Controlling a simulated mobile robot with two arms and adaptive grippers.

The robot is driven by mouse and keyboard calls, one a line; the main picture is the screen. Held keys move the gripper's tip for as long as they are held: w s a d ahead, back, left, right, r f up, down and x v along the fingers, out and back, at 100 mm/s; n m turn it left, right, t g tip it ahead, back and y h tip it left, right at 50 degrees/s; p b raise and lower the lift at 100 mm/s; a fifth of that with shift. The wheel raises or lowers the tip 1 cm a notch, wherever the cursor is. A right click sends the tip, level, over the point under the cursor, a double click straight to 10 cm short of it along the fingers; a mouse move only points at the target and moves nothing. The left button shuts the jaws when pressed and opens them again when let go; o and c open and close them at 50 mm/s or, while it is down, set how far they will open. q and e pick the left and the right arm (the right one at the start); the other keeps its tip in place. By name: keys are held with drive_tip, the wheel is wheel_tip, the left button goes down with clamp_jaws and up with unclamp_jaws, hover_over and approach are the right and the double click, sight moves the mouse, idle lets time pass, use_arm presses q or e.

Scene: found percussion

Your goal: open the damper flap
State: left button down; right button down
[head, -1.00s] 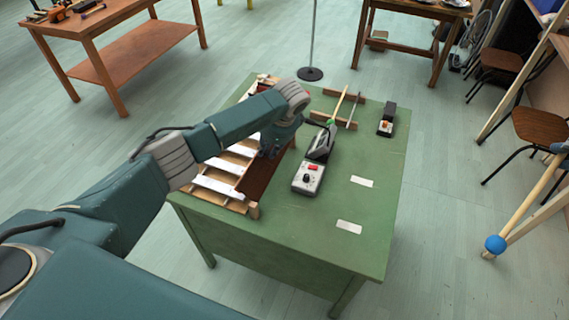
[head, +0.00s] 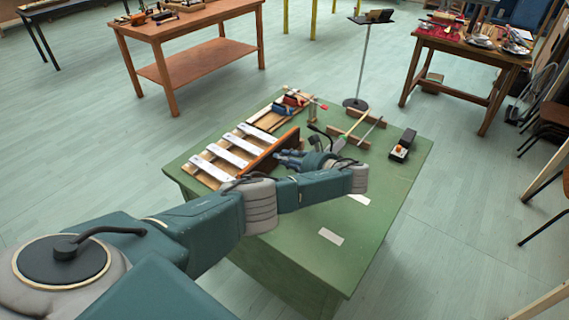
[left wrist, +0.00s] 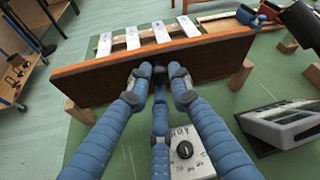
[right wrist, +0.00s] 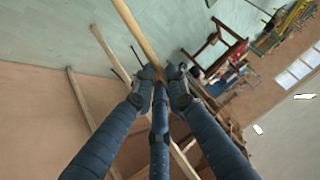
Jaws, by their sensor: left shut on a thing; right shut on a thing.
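The damper flap (head: 277,149) is a brown board along the right side of the white bars (head: 219,156) on the green desk. In the left wrist view the flap (left wrist: 105,79) stands steeply up, with the bars behind it. My left gripper (head: 284,158) is at the flap's near face, shut on its edge; the fingertips (left wrist: 160,78) partly hide the contact. My right gripper (right wrist: 161,76) is shut on a pale wooden stick (right wrist: 134,28), away from the flap.
A control box (left wrist: 188,150) with a black knob lies beneath my left fingers. A dark pedal-like device (left wrist: 285,125) stands to the right. Small blocks and sticks (head: 352,132) lie farther back on the green desk (head: 385,205). Brown tables stand beyond.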

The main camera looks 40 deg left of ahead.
use_arm(q)
drive_tip(key=shift+d+f+y+b, duration=0.4)
drive_tip(key=shift+y+b, duration=0.3)
drive_tip(key=shift+b, duration=0.2)
drive_tip(key=c, duration=1.6)
unclamp_jaws()
drive_tip(key=shift+o, duration=0.2)
drive_tip(key=shift+d, duration=0.15)
drive_tip(key=v, duration=1.2)
